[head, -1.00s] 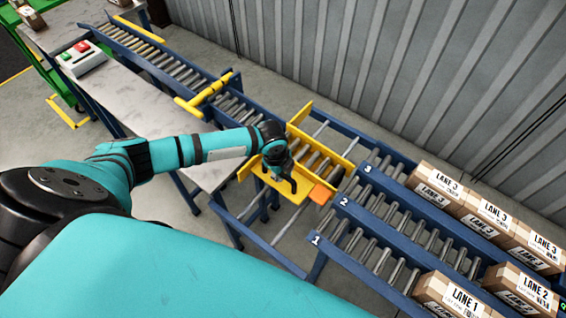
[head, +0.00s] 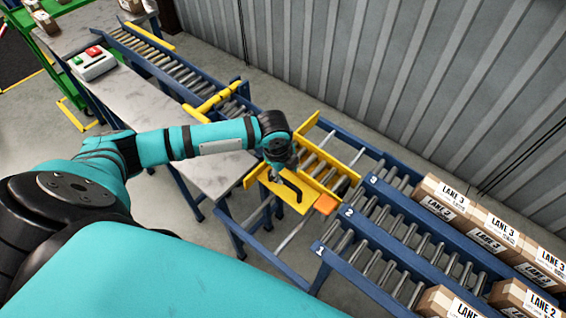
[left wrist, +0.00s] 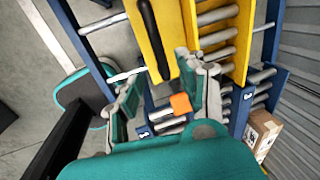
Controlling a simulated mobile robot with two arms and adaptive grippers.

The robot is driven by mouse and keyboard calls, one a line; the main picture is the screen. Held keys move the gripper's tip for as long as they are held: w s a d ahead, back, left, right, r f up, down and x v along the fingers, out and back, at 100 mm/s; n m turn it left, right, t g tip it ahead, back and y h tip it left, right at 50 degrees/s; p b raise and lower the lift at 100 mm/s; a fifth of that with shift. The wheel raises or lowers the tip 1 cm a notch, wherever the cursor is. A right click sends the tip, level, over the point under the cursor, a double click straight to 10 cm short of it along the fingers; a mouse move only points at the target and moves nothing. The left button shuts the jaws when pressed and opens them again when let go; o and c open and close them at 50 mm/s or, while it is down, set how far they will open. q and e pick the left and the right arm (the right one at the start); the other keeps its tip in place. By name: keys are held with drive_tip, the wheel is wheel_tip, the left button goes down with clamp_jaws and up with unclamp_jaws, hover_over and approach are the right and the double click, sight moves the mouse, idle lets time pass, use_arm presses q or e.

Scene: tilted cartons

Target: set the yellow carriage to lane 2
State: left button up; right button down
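The yellow carriage (head: 310,200) sits on cross rails between the infeed conveyor and the numbered lanes. Its lower end, with an orange block (head: 326,204), is close to the lane 2 label (head: 350,212), and it looks roughly in line with lane 2. A black handle (head: 291,187) lies on its near side; it also shows in the left wrist view (left wrist: 152,38). My left gripper (head: 283,167) is just above the handle. In the left wrist view its fingers (left wrist: 167,95) are apart, with nothing held between them. My right gripper is not in view.
Labelled cartons (head: 445,195) stand down the lanes at right. A yellow stop bar (head: 213,98) crosses the infeed conveyor. A grey table (head: 150,120) with a red and green button box (head: 93,63) is at left. A corrugated wall (head: 400,80) stands behind.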

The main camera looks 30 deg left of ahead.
use_arm(q)
drive_tip(key=shift+s+r, duration=0.25)
drive_tip(key=shift+r, duration=0.9)
drive_tip(key=shift+s+r, duration=0.2)
drive_tip(key=shift+r, duration=0.95)
